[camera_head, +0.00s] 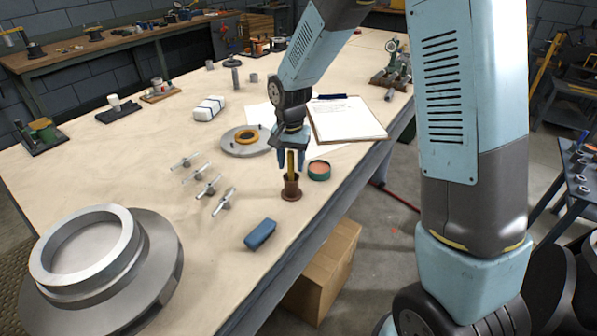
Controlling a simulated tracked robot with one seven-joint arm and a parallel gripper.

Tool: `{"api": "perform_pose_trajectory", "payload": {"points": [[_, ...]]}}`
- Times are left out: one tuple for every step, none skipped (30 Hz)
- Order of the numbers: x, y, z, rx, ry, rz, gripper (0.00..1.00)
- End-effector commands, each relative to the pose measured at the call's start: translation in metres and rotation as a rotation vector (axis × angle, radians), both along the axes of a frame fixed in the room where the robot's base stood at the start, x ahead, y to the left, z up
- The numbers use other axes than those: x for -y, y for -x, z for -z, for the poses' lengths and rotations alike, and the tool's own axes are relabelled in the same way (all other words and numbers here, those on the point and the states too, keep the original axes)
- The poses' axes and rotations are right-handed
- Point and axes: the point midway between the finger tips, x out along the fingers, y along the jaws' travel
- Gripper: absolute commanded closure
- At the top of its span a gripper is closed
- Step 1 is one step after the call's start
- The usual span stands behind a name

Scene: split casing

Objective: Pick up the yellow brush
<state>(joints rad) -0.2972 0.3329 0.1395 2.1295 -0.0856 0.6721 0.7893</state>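The yellow brush (291,162) stands upright in a small brown cup (291,188) near the right edge of the bench. Only its narrow yellow handle shows; its lower end is hidden in the cup. My gripper (291,158) points down right above the cup, with its two fingers on either side of the handle. I cannot tell from this view whether the fingers touch the handle.
A green-rimmed round tin (319,170) stands close right of the cup. A blue block (260,234) lies in front, and a grey flanged disc (243,141) lies behind left. A clipboard (347,119) lies behind right.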

Motion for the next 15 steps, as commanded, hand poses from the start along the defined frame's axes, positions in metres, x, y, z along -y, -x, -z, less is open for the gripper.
{"api": "perform_pose_trajectory", "payload": {"points": [[-0.0001,0.0000,-0.0001,0.000,0.000,0.000,0.60],[-0.0001,0.0000,-0.0001,0.000,0.000,0.000,0.63],[-0.0001,0.0000,-0.0001,0.000,0.000,0.000,0.66],[-0.0002,-0.0001,-0.0001,0.000,0.000,0.000,0.69],[-0.0002,-0.0001,-0.0001,0.000,0.000,0.000,0.72],[-0.0002,-0.0001,-0.0002,0.000,0.000,0.000,0.76],[-0.0002,-0.0001,-0.0002,0.000,0.000,0.000,0.79],[-0.0002,-0.0001,-0.0002,0.000,0.000,0.000,0.82],[-0.0002,-0.0001,-0.0002,0.000,0.000,0.000,0.86],[-0.0002,-0.0001,-0.0002,0.000,0.000,0.000,0.88],[-0.0003,-0.0001,-0.0002,0.000,0.000,0.000,0.91],[-0.0003,-0.0001,-0.0002,0.000,0.000,0.000,0.95],[-0.0003,-0.0001,-0.0002,0.000,0.000,0.000,0.98],[-0.0003,0.0000,-0.0002,0.000,0.000,-0.001,1.00],[-0.0003,0.0000,-0.0002,0.000,0.000,-0.001,1.00]]}}
